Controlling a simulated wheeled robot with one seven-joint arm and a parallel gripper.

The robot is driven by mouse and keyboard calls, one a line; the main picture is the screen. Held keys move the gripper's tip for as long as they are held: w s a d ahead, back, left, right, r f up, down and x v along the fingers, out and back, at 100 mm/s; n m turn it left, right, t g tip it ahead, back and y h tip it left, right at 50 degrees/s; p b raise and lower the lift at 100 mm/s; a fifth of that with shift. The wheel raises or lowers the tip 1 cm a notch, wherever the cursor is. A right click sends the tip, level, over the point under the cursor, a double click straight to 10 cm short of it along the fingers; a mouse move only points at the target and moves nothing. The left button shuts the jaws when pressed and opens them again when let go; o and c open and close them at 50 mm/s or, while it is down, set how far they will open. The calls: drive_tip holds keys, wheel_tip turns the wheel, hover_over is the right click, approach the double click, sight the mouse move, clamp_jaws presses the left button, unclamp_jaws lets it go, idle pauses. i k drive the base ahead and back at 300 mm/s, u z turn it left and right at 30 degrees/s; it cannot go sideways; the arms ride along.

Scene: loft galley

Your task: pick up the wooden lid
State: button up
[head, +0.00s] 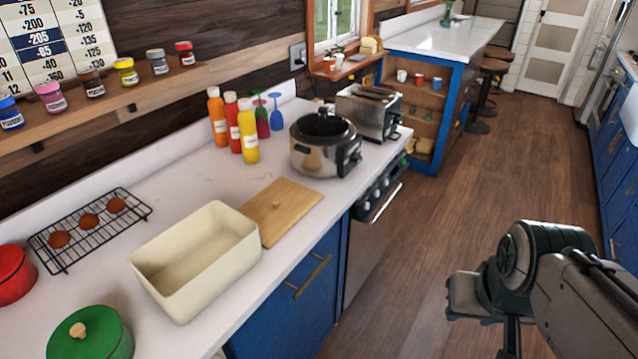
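The wooden lid (289,204) is a flat, light-brown board with a small round knob. It lies on the white counter, touching or very close to the right end of a cream rectangular box (178,291). One corner of the lid may sit behind the box's rim; I cannot tell. My gripper (488,318) is at the lower right, over the wooden floor, well apart from the lid and the counter. Its fingers are partly cut off by the bottom edge, so its opening is unclear.
A slow cooker (325,150) and a toaster (368,112) stand beyond the lid. Sauce bottles (248,132) stand behind it. A wire rack (75,246) with brown round items and a green pot (88,338) are to the left. The floor (425,250) beside the counter is clear.

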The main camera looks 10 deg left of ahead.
sight(276, 209)
drive_tip(key=u, duration=0.1)
drive_tip(key=i, duration=0.8)
drive_tip(key=u, duration=0.75)
drive_tip(key=i, duration=0.4)
drive_tip(key=u, duration=0.3)
